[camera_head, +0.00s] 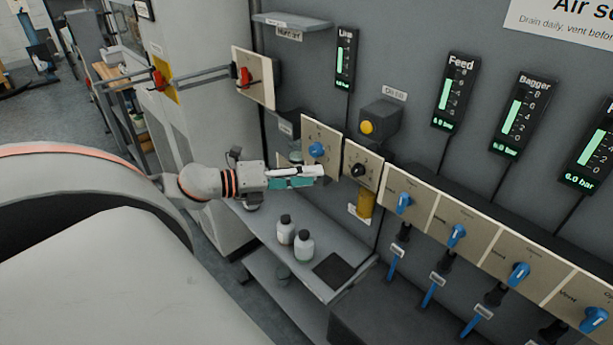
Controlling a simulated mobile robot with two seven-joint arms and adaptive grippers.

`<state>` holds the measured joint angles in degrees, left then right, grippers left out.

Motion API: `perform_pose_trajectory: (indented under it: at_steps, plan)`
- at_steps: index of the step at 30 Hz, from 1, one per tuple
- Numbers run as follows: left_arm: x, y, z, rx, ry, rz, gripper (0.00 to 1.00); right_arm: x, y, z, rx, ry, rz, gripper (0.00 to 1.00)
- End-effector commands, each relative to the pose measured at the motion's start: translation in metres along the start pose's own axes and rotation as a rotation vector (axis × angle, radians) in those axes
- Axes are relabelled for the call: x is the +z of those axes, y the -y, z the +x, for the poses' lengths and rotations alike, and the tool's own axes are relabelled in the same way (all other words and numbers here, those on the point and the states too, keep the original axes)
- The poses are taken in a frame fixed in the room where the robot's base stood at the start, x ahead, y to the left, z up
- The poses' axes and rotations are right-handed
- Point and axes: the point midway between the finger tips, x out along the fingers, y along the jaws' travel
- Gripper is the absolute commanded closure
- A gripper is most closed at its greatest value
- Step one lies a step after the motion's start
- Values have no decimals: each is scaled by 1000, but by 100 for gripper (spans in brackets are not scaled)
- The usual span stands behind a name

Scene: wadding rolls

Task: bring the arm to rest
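My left arm comes in from the left. Its gripper (318,172) is in front of the wall panel, just below the blue knob (317,149) on a beige plate. I cannot tell whether the fingers touch the plate or stand apart from it. The fingers, with a teal part, are seen from the side, and whether they are open or shut is unclear. No held thing can be made out. My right gripper is not in view.
A black knob (358,170) and a yellow button (367,127) are close by. Several blue-handled valves (457,235) run down to the right. Two white bottles (303,245) stand on a shelf (337,240) below the gripper. A red handle (244,77) is up left.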

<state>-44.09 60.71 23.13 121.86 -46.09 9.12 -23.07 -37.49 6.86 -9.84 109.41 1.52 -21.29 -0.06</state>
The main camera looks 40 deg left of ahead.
Motion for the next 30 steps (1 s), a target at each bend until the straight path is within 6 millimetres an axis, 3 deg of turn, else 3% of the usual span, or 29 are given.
perform_pose_trajectory:
  at_steps: [11, 14, 17, 20, 24, 27, 30]
  plan:
    - [-2, -6, -1, 6, 11, -29, 62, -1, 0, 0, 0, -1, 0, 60]
    - [-8, -27, -7, 30, 58, -144, 62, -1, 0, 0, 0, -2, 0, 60]
    - [-26, -65, -17, 69, 141, -363, 62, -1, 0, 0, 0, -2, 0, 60]
    - [-62, -110, -26, 119, 238, -640, 62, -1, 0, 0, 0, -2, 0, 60]
    - [-136, -160, -31, 188, 356, -1037, 62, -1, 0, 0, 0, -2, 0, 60]
    - [-202, -180, -26, 240, 418, -1316, 62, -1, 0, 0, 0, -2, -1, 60]
    - [-268, -185, -16, 287, 459, -1565, 62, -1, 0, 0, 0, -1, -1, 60]
